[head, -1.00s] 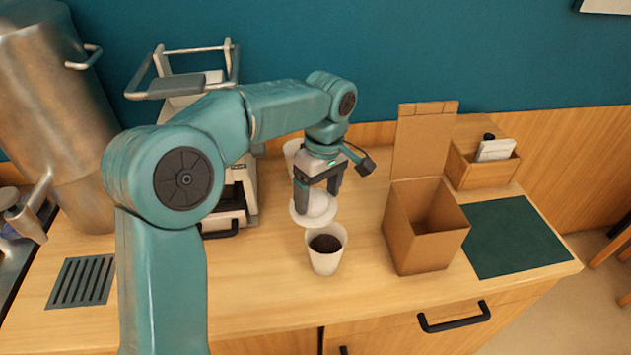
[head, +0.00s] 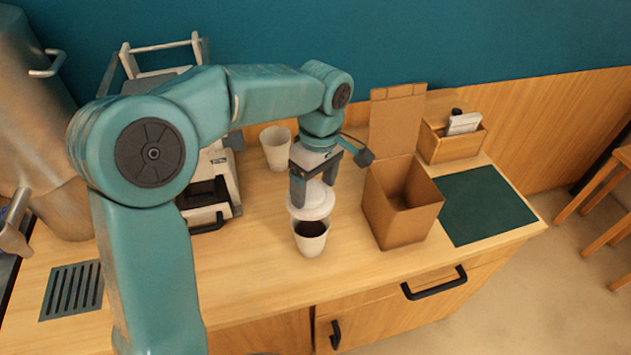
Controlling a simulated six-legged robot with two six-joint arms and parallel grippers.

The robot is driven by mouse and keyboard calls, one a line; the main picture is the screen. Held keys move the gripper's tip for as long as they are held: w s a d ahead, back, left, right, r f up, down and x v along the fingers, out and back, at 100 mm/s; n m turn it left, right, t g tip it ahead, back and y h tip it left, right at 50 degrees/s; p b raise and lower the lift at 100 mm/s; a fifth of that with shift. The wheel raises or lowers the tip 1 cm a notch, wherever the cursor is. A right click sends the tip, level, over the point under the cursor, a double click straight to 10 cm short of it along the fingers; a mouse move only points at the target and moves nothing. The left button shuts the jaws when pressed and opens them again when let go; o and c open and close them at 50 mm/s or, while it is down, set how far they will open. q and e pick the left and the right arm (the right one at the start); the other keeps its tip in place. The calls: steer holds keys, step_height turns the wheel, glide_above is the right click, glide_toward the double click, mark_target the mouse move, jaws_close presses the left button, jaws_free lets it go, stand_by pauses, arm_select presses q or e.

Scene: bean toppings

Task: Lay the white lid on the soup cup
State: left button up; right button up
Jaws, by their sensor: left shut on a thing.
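The soup cup (head: 311,243) is white with dark contents and stands upright on the wooden counter. My left gripper (head: 313,196) points down and is shut on the white lid (head: 312,207). The lid is above the back part of the cup's mouth, and the dark contents still show in front of it. I cannot tell whether the lid touches the rim. My right gripper is not in view.
An open cardboard box (head: 403,207) stands to the right of the cup, with a dark green mat (head: 486,205) beyond it. Another white cup (head: 276,149) stands behind the gripper. A wooden holder (head: 452,146) is at the back right. The counter (head: 250,275) left of the cup is clear.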

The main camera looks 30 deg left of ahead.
arm_select(q)
steer(key=shift+f+b, duration=2.3)
steer(key=shift+f, duration=0.35)
steer(key=shift+f+b, duration=0.5)
steer(key=shift+f, duration=0.25)
steer(key=shift+f, duration=0.4)
steer(key=o, duration=0.9)
steer(key=shift+w+r+p, duration=0.1)
steer(key=shift+r+p, duration=2.7)
steer(key=shift+r, duration=0.8)
steer(key=shift+f, duration=0.1)
